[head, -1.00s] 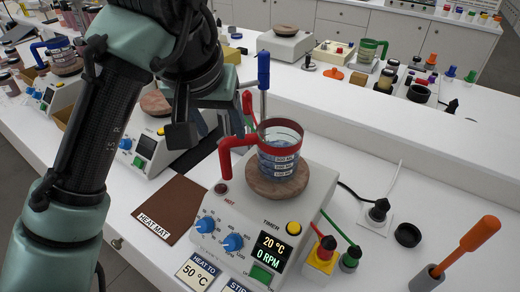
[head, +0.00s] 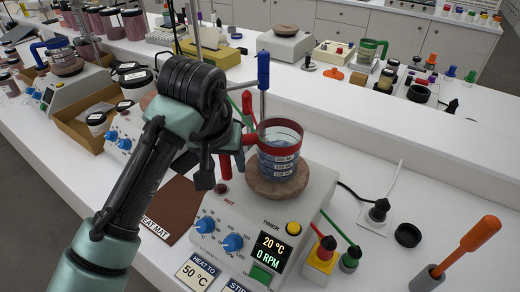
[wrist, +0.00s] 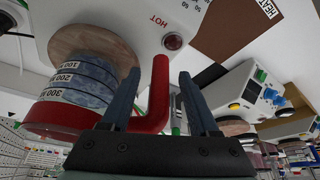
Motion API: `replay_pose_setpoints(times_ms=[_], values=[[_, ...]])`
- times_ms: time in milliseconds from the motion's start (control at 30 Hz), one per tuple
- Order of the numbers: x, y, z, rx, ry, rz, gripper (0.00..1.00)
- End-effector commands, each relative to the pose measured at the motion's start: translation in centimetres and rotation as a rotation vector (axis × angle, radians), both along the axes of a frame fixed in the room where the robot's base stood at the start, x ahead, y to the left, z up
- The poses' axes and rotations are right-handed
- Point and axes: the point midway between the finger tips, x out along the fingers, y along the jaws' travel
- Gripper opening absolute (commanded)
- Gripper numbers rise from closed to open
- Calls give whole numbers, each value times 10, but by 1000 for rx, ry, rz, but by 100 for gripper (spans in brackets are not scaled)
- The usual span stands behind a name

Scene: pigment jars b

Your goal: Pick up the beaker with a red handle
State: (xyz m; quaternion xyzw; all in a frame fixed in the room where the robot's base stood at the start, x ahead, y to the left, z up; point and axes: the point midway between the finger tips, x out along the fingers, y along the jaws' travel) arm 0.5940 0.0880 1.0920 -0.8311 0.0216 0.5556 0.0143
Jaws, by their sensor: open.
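The beaker (head: 281,152), clear with blue-grey contents, white volume labels and a red rim band, stands upright on the round brown top of the hotplate (head: 300,200). Its red handle (head: 225,167) points left, partly hidden by my gripper (head: 216,172) in the head view. In the wrist view, the beaker (wrist: 82,82) is at left and the handle (wrist: 160,95) runs between the two fingers of my open gripper (wrist: 158,74). The left finger is between the beaker body and the handle. I cannot tell whether either finger touches it.
A blue-handled tool (head: 263,72) stands upright just behind the beaker. A brown heat mat (head: 172,208) lies left of the hotplate. Another hotplate (head: 118,133) and a cardboard tray (head: 78,127) are further left. An orange-handled tool (head: 470,245) stands at right.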

Motion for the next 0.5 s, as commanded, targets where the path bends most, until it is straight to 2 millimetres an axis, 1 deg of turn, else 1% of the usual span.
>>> replay_pose_setpoints(times_ms=[100,300,333,467,500], values=[[3,0,-8,0,1,0,61],[4,0,-9,0,0,0,61],[4,0,-9,0,0,0,59],[4,0,-9,0,0,0,36],[4,0,-9,0,0,-1,29]])
